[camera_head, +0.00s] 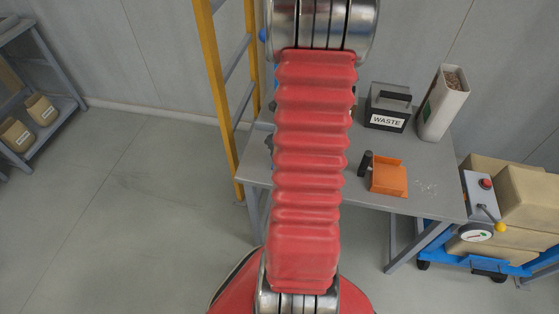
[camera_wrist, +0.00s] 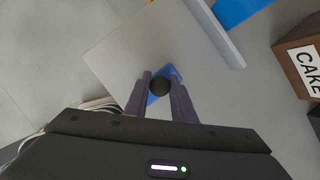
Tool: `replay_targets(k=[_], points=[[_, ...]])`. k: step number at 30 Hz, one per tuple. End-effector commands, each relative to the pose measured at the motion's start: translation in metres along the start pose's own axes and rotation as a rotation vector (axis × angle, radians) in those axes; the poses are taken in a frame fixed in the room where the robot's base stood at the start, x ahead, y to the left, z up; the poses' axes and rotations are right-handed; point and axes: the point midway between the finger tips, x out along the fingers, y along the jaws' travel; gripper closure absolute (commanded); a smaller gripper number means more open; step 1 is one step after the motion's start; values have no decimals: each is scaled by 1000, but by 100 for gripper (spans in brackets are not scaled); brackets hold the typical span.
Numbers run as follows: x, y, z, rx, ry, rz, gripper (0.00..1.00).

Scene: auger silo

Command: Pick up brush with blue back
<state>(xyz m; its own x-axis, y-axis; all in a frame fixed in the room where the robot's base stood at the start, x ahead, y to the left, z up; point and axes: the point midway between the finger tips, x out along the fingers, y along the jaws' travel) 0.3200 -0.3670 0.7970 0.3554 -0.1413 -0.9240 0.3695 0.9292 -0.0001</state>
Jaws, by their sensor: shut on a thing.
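In the wrist view, the brush with the blue back (camera_wrist: 152,99) is between the two fingers of my gripper (camera_wrist: 159,81). I see its dark round knob from above, with blue showing around it. My gripper is shut on it. Bristles are hidden, and I cannot tell whether the brush touches the grey surface below. In the head view, my red arm hides the gripper and the brush.
The grey table (camera_head: 433,205) holds a waste box (camera_head: 387,108), an orange dustpan (camera_head: 389,178) with pale crumbs beside it, and a tall container (camera_head: 442,104). A yellow ladder frame (camera_head: 218,90) stands left. A box marked "CAKE" (camera_wrist: 296,66) is at right in the wrist view.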

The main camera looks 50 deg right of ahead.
Motion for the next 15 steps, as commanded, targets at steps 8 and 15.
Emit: replay_targets(k=[8,15], points=[[0,0,0,0,-1,0,100],[-7,0,4,-2,-3,0,100]])
